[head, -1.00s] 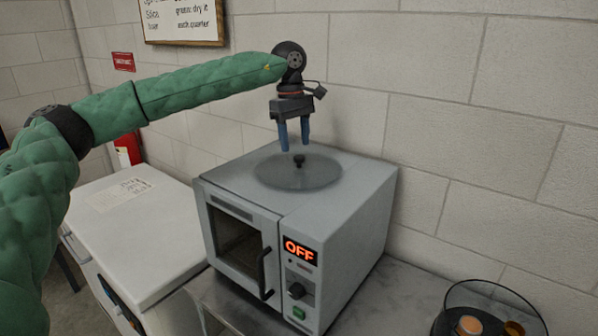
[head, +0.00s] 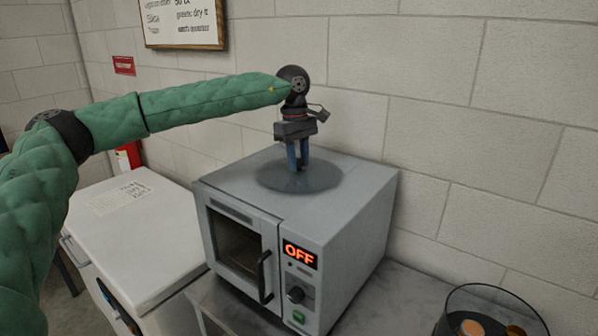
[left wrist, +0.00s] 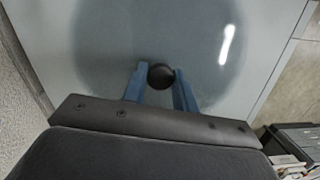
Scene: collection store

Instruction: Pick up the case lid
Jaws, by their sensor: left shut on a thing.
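The case lid (head: 324,178) is a round, see-through disc lying flat on top of the grey oven. It also shows in the left wrist view (left wrist: 105,50), with a dark round knob (left wrist: 160,76) at its middle. My left gripper (head: 298,170) points straight down over the lid's middle. Its blue fingers are shut on the knob, one on each side. In the head view the fingers hide the knob. The lid appears to rest on the oven top. My right gripper is in neither view.
The grey oven (head: 350,228) has a lit OFF display and stands on a metal bench against a block wall. A white cabinet (head: 150,235) with a paper on top stands to its left. A clear round case (head: 490,312) with small discs sits at the lower right.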

